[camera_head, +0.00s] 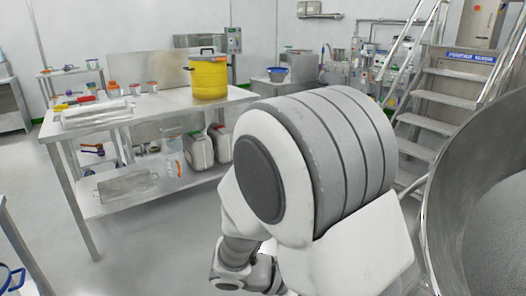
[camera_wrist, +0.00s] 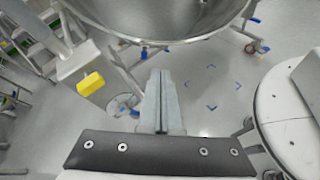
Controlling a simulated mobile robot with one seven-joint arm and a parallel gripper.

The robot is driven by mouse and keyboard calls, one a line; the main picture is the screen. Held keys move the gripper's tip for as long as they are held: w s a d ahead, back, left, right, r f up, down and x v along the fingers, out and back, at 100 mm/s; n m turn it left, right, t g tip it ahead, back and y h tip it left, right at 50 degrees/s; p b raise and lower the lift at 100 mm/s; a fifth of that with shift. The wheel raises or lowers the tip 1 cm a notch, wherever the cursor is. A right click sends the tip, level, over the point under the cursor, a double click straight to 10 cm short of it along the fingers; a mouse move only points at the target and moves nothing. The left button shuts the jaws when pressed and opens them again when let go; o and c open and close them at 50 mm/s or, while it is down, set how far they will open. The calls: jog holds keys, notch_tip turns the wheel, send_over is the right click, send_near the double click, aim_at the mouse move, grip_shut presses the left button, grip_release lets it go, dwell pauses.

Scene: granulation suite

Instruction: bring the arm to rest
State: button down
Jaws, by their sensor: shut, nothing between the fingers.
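My arm fills the middle and lower right of the head view, folded with its large grey-and-white joint close to the camera. My gripper (camera_wrist: 162,82) shows in the wrist view, its two fingers together with nothing between them. It points toward the floor beside the large steel vessel (camera_wrist: 165,28), whose rim crosses the top of that view. The gripper appears apart from the vessel. In the head view the gripper is not visible.
A steel table (camera_head: 150,107) with a yellow container (camera_head: 208,78) stands at left; canisters (camera_head: 198,150) sit on its lower shelf. Metal stairs (camera_head: 430,102) and a large curved steel vessel (camera_head: 450,215) are at right. The floor (camera_head: 150,235) front left is clear.

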jog(key=s+d+r+m+g+y, duration=0.2)
jog(key=s+r+m+y, duration=0.3)
jog(key=s+m+y, duration=0.25)
notch_tip(320, 180, up, 28)
jog(key=s+a+m+t+y+p, duration=0.2)
jog(key=m+t+y+p, duration=0.3)
jog(key=p, duration=1.5)
jog(key=m, duration=0.3)
jog(key=shift+s+a+r+t, duration=0.25)
jog(key=shift+t, duration=0.15)
